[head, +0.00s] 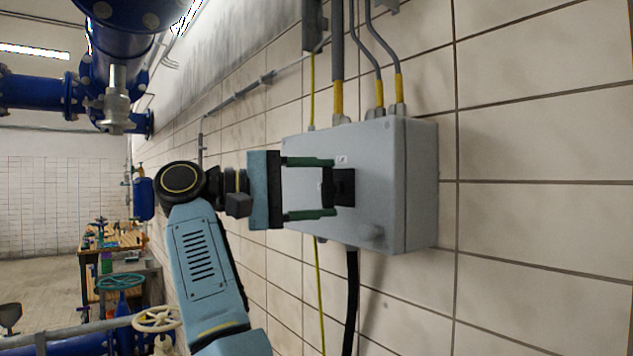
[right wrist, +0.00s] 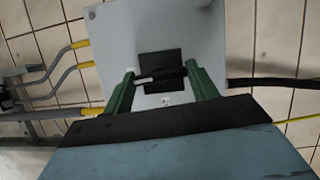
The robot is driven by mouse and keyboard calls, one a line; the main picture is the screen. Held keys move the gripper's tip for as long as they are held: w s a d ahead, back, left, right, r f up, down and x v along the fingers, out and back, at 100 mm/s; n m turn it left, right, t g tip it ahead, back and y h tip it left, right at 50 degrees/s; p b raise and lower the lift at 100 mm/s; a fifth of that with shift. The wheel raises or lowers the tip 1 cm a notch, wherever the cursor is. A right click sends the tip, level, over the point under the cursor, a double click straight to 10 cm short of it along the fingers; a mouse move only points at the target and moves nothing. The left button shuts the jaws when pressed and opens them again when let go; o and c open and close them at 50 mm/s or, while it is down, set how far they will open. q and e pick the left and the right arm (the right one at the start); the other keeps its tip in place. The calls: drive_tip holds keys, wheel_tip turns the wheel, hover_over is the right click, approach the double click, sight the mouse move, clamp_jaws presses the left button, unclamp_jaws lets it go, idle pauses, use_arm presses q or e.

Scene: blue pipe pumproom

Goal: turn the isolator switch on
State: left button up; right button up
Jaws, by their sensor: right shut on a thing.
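The isolator switch is a grey box (head: 385,222) on the tiled wall, with a black handle (head: 344,187) on its front face. My right gripper (head: 334,187) reaches in from the left with its green fingers on either side of the black handle. In the right wrist view the gripper (right wrist: 160,78) is shut on the handle, which lies between the two fingertips on a dark square plate (right wrist: 160,59). A small white label (head: 341,160) sits on the box face near the handle. My left gripper is not in view.
Grey conduits with yellow ends (head: 338,97) enter one side of the box. A black cable (head: 351,300) and a yellow-green wire (head: 320,290) run down. Blue pipes (head: 125,55), a workbench (head: 115,240) and valve wheels (head: 158,319) stand at left. The wall at right is clear.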

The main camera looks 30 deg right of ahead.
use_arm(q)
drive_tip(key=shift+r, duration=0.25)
use_arm(e)
drive_tip(key=shift+m, duration=0.5)
drive_tip(key=o, duration=1)
drive_tip(key=shift+a, duration=0.1)
